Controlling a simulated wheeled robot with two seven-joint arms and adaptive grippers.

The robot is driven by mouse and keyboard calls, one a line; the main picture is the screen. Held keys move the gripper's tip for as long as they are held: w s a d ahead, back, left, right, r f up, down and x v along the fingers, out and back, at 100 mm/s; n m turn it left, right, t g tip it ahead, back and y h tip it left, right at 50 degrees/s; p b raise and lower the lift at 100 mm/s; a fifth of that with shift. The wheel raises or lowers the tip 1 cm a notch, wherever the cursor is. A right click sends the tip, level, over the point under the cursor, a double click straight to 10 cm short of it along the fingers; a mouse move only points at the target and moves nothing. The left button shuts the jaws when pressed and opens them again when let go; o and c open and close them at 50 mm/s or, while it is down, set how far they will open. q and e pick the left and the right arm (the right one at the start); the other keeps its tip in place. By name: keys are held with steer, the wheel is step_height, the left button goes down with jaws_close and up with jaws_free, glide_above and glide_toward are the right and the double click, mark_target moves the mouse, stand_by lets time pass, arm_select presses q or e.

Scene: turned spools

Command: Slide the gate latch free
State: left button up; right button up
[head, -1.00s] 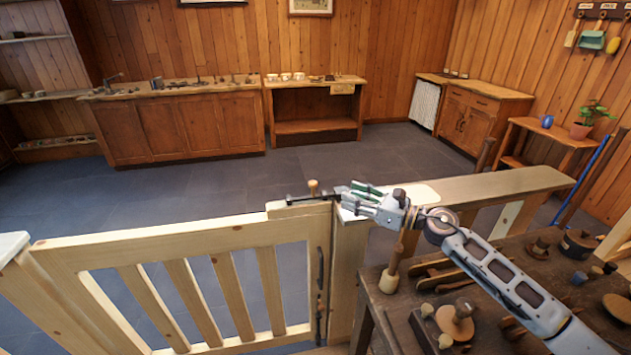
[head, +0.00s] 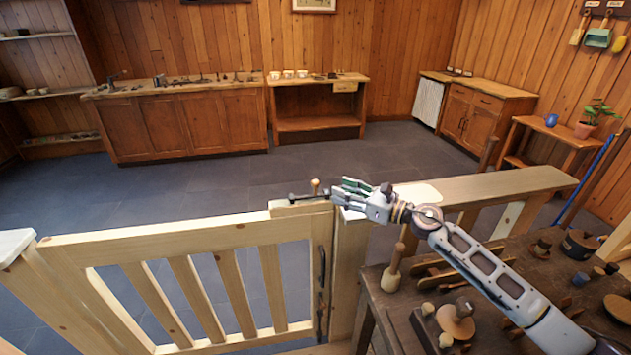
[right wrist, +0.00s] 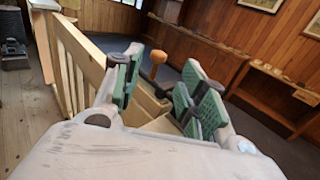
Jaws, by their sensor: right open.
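The gate latch is a dark bolt (head: 296,197) with a turned wooden knob (head: 315,186), lying along the top of the pale wooden gate (head: 180,236) at its right end. The knob stands upright. My right gripper (head: 343,192) is open and empty just right of the knob, its fingers pointing left toward it. In the right wrist view the knob (right wrist: 158,57) shows beyond and between the green-padded fingertips (right wrist: 160,84), and neither finger appears to close on it. My fingers hide the bolt's right part. My left gripper is not in view.
A wooden rail (head: 490,190) runs right from the gate post. A workbench (head: 395,305) with turned spools and tools stands below my right arm. A mallet-like tool (head: 392,270) leans up near the post. Beyond the gate the dark floor (head: 200,190) is clear.

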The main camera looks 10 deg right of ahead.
mark_target(315, 181)
steer(key=shift+p+x, duration=0.65)
steer(key=shift+x, duration=4.1)
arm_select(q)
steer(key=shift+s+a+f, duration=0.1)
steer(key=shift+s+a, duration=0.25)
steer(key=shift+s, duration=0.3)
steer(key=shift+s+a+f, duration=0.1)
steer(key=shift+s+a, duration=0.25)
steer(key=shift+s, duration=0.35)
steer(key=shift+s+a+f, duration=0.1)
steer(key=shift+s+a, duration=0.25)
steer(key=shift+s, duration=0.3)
arm_select(e)
steer(key=shift+w+a, duration=0.25)
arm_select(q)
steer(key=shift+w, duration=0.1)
arm_select(e)
steer(key=shift+c, duration=0.3)
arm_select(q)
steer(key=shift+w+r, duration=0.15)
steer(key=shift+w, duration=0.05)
arm_select(e)
jaws_close()
